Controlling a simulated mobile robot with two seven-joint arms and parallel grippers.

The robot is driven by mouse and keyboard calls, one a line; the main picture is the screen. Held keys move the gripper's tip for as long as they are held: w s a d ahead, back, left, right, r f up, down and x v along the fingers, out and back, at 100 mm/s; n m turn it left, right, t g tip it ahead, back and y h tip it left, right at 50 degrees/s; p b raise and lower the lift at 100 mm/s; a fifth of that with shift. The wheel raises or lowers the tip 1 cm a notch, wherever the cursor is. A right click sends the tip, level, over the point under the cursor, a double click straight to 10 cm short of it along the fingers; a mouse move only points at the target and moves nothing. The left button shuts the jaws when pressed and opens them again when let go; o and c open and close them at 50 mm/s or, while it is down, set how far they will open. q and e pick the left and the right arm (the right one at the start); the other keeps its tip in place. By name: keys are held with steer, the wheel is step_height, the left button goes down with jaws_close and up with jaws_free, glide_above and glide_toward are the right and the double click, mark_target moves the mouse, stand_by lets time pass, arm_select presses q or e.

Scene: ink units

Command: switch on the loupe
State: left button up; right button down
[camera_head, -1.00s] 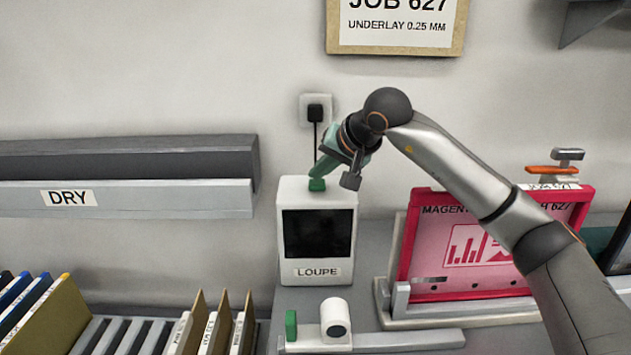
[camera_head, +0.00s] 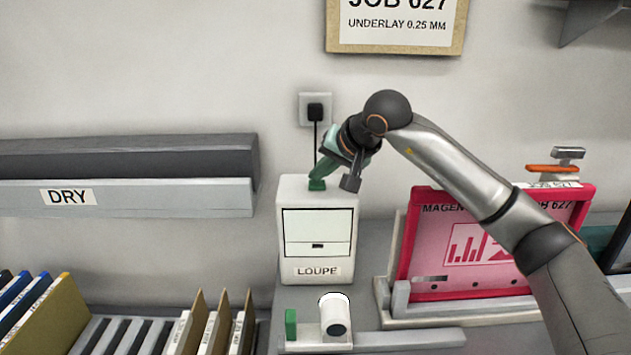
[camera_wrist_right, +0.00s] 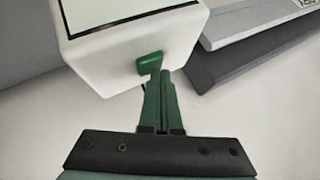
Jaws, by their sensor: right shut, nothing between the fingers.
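The loupe (camera_head: 287,262) is a white box labelled LOUPE, standing upright against the wall. Its screen (camera_head: 317,227) is lit white with dark lines across it. A green button (camera_wrist_right: 150,63) sits on its top face in the right wrist view. My right gripper (camera_head: 317,183) is shut and empty, its fingertips down at the button on top of the loupe; they also show at the button in the right wrist view (camera_wrist_right: 160,76). I cannot tell whether the tips press on it. My left gripper is not in view.
A white cylinder (camera_head: 335,315) and a green block (camera_head: 290,325) stand on a rail in front of the loupe. A magenta framed screen (camera_head: 480,290) leans at the right. A DRY rack (camera_head: 150,198) and several upright boards are at the left. A plug (camera_head: 315,111) is behind.

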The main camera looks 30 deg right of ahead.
mark_target(320, 185)
steer(key=shift+f, duration=0.1)
stand_by(0.3)
steer(key=shift+r+p, duration=0.35)
steer(key=shift+p, duration=0.15)
step_height(320, 185, up, 6)
steer(key=p, duration=0.5)
steer(key=shift+r, duration=0.1)
